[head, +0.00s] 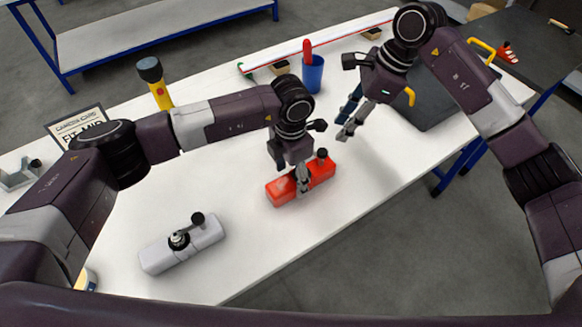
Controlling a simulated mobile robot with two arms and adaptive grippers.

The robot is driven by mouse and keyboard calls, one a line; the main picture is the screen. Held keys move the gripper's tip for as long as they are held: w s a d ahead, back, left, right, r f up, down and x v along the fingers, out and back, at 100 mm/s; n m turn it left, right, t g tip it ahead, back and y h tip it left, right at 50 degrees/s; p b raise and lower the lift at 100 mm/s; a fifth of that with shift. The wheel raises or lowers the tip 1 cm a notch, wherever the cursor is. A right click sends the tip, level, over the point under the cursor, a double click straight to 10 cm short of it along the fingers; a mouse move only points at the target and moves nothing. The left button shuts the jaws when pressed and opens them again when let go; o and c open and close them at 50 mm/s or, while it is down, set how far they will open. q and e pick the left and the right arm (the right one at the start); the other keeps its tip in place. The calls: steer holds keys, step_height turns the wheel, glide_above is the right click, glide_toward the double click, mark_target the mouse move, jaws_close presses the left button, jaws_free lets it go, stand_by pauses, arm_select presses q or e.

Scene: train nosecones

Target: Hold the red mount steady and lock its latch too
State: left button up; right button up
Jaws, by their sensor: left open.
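The red mount (283,190) is a red block lying on the white table near the middle of the head view. A black knob (322,154), apparently its latch handle, stands at its right end. My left gripper (301,185) is open, with its fingers down at the middle of the red mount, and it hides part of the block and latch. I cannot tell whether the fingers touch it. My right gripper (343,129) is open and empty, above the table, behind and to the right of the red mount.
A grey mount (165,256) with a black-knobbed lever lies at the front left. A flashlight (155,82), a sign (80,125), a blue cup (313,75) and a dark case (440,98) stand further back. The table right of the red mount is clear up to its front edge.

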arm_select(q)
steer(key=shift+f, duration=1.75)
